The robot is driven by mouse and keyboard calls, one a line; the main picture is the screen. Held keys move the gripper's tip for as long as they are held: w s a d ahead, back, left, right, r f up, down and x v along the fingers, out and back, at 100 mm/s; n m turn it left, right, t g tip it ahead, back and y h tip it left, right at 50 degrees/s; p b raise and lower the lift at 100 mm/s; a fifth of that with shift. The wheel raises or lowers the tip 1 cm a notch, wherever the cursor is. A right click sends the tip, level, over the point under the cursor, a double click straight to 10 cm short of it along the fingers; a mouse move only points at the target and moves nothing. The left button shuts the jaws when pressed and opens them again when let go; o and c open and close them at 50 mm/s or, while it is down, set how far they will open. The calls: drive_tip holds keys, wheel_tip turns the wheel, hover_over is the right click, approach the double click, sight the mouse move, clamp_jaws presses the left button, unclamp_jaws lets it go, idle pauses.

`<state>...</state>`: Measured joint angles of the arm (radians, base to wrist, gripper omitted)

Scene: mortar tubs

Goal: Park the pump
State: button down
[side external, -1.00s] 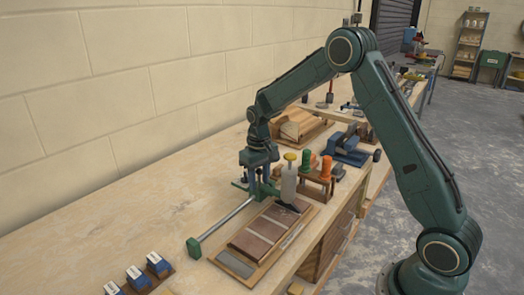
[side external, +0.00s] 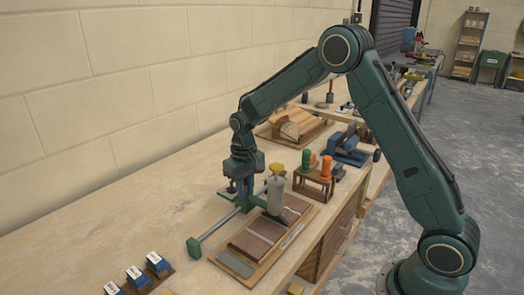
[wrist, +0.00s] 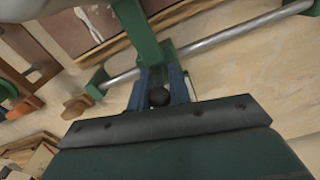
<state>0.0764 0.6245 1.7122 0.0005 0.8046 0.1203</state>
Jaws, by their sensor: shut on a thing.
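The pump (side external: 276,196), a pale upright cylinder with a yellow top and dark lower tip, stands over a board with brown panels (side external: 252,243). A green carriage (side external: 254,200) beside it rides a silver rod (side external: 222,224) with a green end block (side external: 194,248). My gripper (side external: 240,190) is at the carriage, on the wall side of the pump. In the wrist view my blue fingers (wrist: 160,90) are shut around a dark round knob (wrist: 159,97) at the end of the green arm (wrist: 138,32). A pale shape at the top left looks like part of the pump.
A wooden rack (side external: 314,184) with green and orange handles stands just behind the pump. A blue tool (side external: 348,148) and a wooden stack (side external: 298,124) are further back. Small blue blocks (side external: 135,277) sit at front left. The bench left of the rod is bare.

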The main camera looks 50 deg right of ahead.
drive_tip(key=a, duration=1.6)
drive_tip(key=shift+a, duration=0.45)
drive_tip(key=c, duration=1.3)
unclamp_jaws()
drive_tip(key=shift+c, duration=0.2)
drive_tip(key=shift+s, duration=0.1)
drive_tip(key=shift+r, duration=0.2)
wheel_tip(320, 180, up, 14)
drive_tip(key=shift+f, duration=0.25)
